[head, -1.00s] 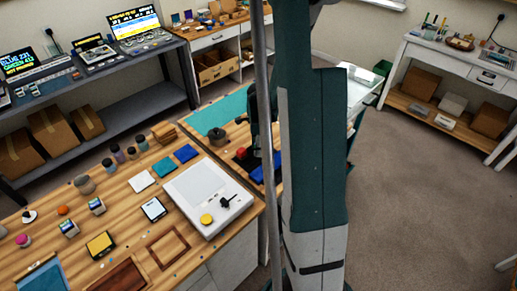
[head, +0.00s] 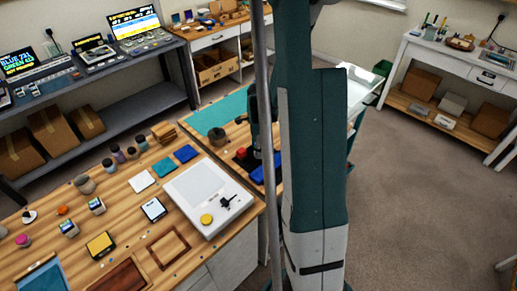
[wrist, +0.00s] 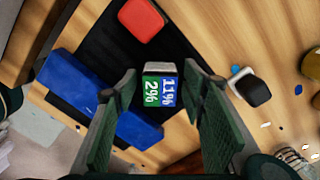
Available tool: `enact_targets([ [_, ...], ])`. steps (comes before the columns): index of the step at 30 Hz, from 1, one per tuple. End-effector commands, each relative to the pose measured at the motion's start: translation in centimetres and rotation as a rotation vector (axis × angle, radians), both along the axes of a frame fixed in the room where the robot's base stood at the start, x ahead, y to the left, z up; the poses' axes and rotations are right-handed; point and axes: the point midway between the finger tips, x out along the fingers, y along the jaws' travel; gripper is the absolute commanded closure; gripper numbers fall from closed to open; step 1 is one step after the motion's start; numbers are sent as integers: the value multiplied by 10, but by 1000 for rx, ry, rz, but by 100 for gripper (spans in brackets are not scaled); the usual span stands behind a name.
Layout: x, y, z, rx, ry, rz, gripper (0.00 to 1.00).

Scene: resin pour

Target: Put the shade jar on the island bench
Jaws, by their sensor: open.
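A small container with a green and blue label reading 2% and 11% (wrist: 160,91), which looks like the shade jar, stands on a black mat (wrist: 100,42) in the wrist view. My gripper (wrist: 159,78) is open, with one dark green finger on each side of it. I cannot tell whether the fingers touch it. In the head view my gripper is over the bench with a teal mat (head: 222,108), and the container is hidden there. The large wooden bench (head: 120,205) is at the front left. I cannot tell which bench is the island bench.
On the mat's bench, a red block (wrist: 141,19) and blue blocks (wrist: 72,80) lie close to my gripper, with a small black-topped item (wrist: 253,90) to the right. The front bench holds a white scale-like device (head: 195,192), several jars and tiles, and a wooden frame (head: 168,249).

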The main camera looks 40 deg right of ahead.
Motion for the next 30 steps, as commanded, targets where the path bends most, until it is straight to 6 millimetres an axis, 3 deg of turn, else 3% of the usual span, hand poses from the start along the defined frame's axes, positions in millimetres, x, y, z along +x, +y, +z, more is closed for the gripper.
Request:
enact_targets([
  [30, 0, 0, 111, 0, 0, 0, 59],
])
